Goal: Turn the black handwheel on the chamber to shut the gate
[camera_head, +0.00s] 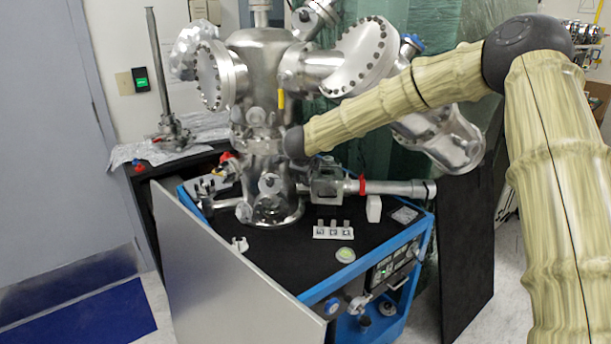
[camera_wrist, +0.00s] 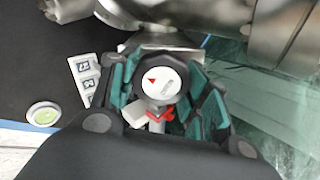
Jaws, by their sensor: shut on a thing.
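In the wrist view the black handwheel (camera_wrist: 160,97) sits between the teal pads of my gripper (camera_wrist: 164,83). Its round white face carries a red triangle and small print. A pad stands close on each side of the rim, and my gripper is shut on the wheel. In the head view the steel chamber (camera_head: 258,85) stands on a black-topped cart, with a boxy metal valve body (camera_head: 326,185) at its lower right. My sleeved arm reaches in from the right. I cannot make out the handwheel or my fingers in that view.
A tube with a red clamp (camera_head: 362,186) runs right from the valve body. A white block (camera_head: 374,209), a labelled white holder (camera_head: 333,233) and a round green-topped dish (camera_head: 345,255) are on the cart top (camera_head: 285,255). Large flanges (camera_head: 360,60) overhang from the chamber.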

